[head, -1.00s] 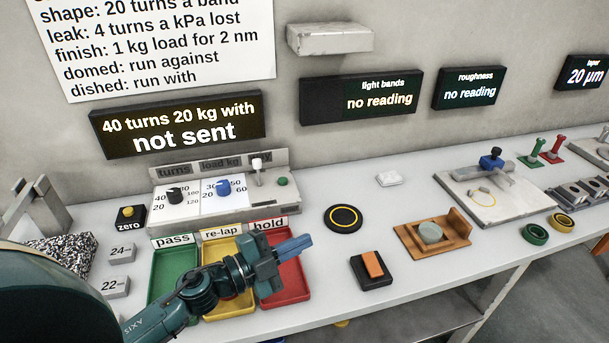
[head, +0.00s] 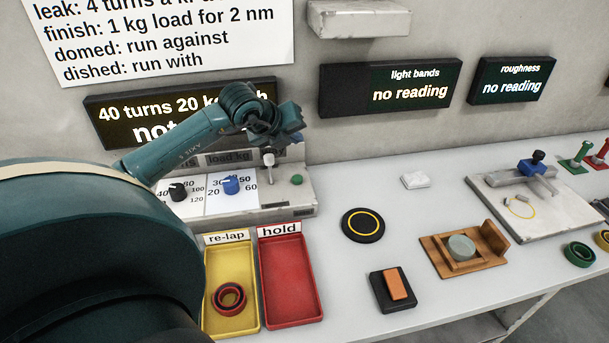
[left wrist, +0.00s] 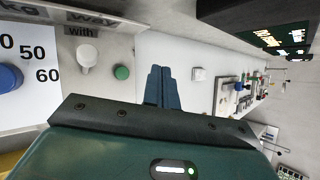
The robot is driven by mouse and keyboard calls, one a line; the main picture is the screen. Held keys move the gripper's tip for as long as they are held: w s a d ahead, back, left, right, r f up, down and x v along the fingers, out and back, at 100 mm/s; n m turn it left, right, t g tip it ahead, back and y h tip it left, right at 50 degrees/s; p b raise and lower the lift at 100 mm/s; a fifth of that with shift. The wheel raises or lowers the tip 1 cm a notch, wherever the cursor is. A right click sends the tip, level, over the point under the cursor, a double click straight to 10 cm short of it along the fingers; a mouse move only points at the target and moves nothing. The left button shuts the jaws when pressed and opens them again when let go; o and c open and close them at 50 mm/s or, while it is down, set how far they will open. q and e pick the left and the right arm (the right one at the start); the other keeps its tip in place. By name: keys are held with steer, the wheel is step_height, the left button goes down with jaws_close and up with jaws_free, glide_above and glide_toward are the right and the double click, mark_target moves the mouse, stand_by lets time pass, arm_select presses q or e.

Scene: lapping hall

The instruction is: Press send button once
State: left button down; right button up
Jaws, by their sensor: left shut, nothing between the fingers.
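A small green button (head: 297,180) sits at the right end of the sloped control panel (head: 299,200), beside a white-knobbed lever (head: 269,161). No send label is readable on it. The green button also shows in the left wrist view (left wrist: 121,72), left of the fingers. My left gripper (head: 294,134) is shut and empty, raised above the panel's right end and apart from the button. Its closed blue fingers show in the wrist view (left wrist: 162,84). The display (head: 110,120) behind reads 40 turns 20 k, partly hidden by my left arm. My right gripper is not in view.
A black knob (head: 178,192) and a blue knob (head: 231,184) stand on the panel. In front are a yellow tray (head: 245,255) holding a dark red ring (head: 229,298) and a red tray (head: 290,280). A black disc (head: 363,225) lies to the right, with bare bench around it.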

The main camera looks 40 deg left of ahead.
mark_target(295, 180)
arm_select(q)
steer(key=shift+f, duration=0.15)
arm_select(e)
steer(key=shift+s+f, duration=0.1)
arm_select(q)
step_height(295, 180, down, 8)
steer(key=b, duration=0.5)
steer(key=shift+f, duration=0.3)
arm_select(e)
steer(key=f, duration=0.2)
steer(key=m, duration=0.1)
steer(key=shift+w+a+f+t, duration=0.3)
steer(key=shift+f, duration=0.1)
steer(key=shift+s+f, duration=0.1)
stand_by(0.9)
arm_select(q)
steer(key=shift+b, duration=0.3)
steer(key=shift+f+b, duration=0.4)
steer(key=shift+b, duration=0.05)
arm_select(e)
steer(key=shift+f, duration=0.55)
